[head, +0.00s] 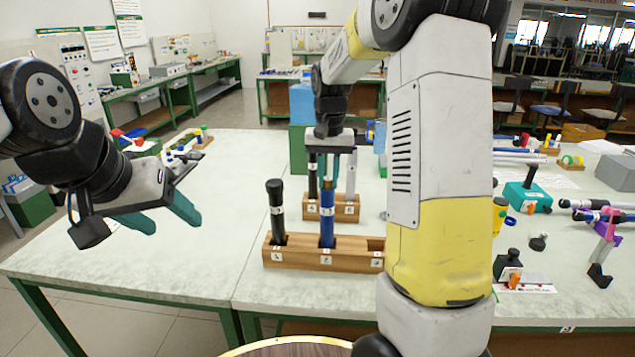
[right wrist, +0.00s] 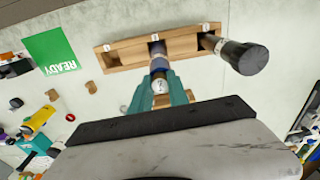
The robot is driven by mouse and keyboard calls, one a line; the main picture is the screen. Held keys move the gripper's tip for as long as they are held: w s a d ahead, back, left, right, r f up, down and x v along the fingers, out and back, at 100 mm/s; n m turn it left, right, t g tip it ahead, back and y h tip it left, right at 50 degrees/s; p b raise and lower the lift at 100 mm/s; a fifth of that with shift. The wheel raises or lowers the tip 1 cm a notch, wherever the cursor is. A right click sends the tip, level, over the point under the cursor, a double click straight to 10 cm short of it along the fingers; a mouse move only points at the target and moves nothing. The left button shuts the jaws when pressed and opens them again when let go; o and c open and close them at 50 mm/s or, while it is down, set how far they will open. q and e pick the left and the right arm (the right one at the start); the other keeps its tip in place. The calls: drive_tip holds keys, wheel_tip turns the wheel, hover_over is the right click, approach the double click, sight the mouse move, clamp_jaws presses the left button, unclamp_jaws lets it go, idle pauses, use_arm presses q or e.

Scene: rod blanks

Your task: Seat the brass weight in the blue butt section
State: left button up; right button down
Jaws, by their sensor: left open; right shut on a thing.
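The blue butt section (head: 327,230) stands upright in the middle slot of the front wooden rack (head: 310,257), with a white label band near its top. My right gripper (head: 329,174) is above it, pointing down and shut on the small brass weight (head: 328,184). The weight is at the top end of the blue section; how deep it sits cannot be told. In the right wrist view, the teal fingers (right wrist: 160,92) flank the labelled blue section (right wrist: 158,66), and the weight is partly hidden. My left gripper (head: 170,215) is open and empty over the table at the left.
A black section (head: 277,215) stands in the rack's left slot, close to the blue one. A second rack (head: 345,207) with several rods stands behind. A teal holder (head: 527,198) and loose parts lie at the right. The table's left middle is clear.

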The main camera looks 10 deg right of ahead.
sight(329, 180)
drive_tip(key=c, duration=1.3)
unclamp_jaws()
drive_tip(key=shift+s+d+f+g, duration=0.15)
drive_tip(key=shift+s+f, duration=0.1)
drive_tip(key=shift+f, duration=0.35)
drive_tip(key=shift+s+a+f+g, duration=0.15)
drive_tip(key=shift+s+f, duration=0.1)
drive_tip(key=shift+f, duration=0.3)
drive_tip(key=r, duration=1.1)
drive_tip(key=shift+w, duration=0.35)
drive_tip(key=s+r+n+t+y, duration=0.2)
drive_tip(key=s+r+t, duration=0.15)
drive_tip(key=s, duration=1.05)
drive_tip(key=s+f+t, duration=0.1)
drive_tip(key=s, duration=0.2)
drive_tip(key=s+a+f+n, duration=0.1)
drive_tip(key=s, duration=0.3)
drive_tip(key=s+a+f+t, duration=0.1)
drive_tip(key=s, duration=0.2)
drive_tip(key=shift+s+t, duration=0.15)
drive_tip(key=shift+t, duration=0.2)
